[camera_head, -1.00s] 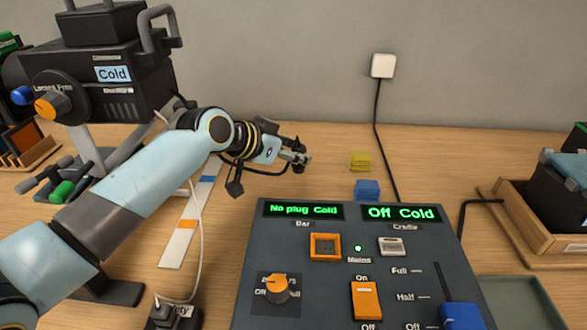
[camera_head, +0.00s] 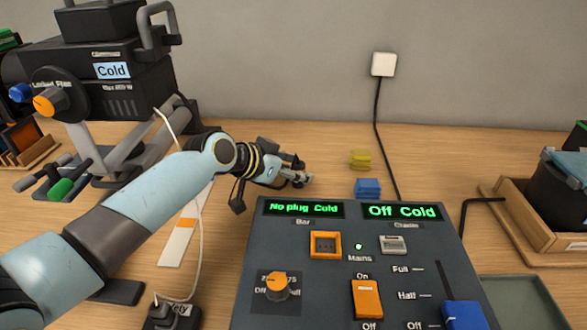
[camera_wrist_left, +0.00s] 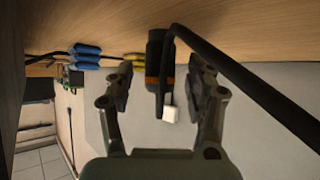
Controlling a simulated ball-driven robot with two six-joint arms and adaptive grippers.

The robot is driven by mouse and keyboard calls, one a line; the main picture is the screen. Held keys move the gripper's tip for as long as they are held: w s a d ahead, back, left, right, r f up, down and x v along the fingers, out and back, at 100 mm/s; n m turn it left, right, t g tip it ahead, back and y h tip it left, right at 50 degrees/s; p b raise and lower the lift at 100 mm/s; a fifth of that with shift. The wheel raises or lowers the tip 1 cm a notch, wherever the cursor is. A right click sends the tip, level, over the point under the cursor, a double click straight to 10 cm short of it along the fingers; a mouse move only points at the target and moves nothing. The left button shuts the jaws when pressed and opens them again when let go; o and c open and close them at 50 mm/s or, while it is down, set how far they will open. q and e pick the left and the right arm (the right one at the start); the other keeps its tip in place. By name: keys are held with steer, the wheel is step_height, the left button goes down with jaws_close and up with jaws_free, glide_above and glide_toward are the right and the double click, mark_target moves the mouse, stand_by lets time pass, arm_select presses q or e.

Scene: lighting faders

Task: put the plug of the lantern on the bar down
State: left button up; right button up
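The black lantern (camera_head: 105,85) on the bar, labelled Cold, stands at the back left in the head view. My left gripper (camera_head: 298,178) is low over the table behind the console. In the left wrist view, the dark plug (camera_wrist_left: 155,70) with an orange end and pale tip lies between the fingers of my left gripper (camera_wrist_left: 160,90). A gap shows on each side of it, so the fingers are apart and open around it. A black cable (camera_wrist_left: 250,85) runs from it to the right. I cannot tell whether the plug touches the table. My right gripper is out of view.
The grey console (camera_head: 330,275) fills the front; its bar display (camera_head: 303,209) reads No plug Cold. A blue block (camera_head: 367,188) and a yellow block (camera_head: 360,159) sit right of the gripper. A wooden tray (camera_head: 515,215) stands at right. A white cable (camera_head: 201,240) hangs at left.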

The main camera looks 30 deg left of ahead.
arm_select(q)
steer(key=shift+r+p, duration=0.3)
steer(key=v, duration=1.2)
steer(key=shift+p, duration=0.4)
